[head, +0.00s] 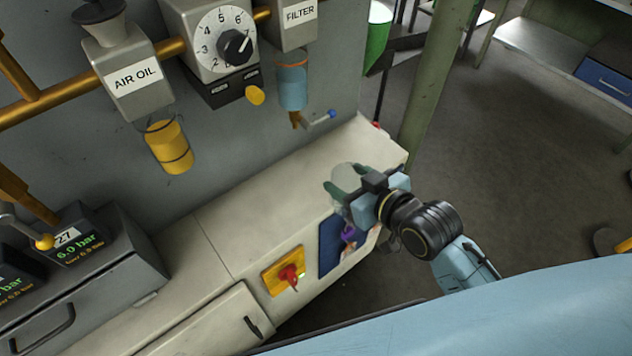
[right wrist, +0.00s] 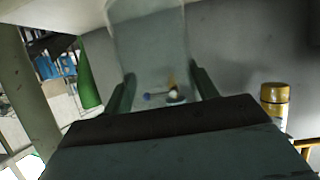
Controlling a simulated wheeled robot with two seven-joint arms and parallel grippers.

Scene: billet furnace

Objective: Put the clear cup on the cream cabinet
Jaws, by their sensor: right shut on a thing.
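The cream cabinet (head: 255,200) runs along the wall with a bare, flat top. My right gripper (head: 342,190) is at the front edge of its right end in the head view, shut on the clear cup (head: 351,174). The cup is see-through and faint against the cabinet top. In the right wrist view the cup (right wrist: 150,45) stands between the two dark fingers of my right gripper (right wrist: 164,88). I cannot tell whether the cup touches the cabinet top. My left gripper is not in view.
A red switch on a yellow plate (head: 270,281) sits on the cabinet front. The air oil unit (head: 132,82), a dial (head: 222,40) and the filter (head: 292,85) hang above. A green post (head: 437,80) stands beyond the right end. Grey gauge boxes (head: 95,265) are at left.

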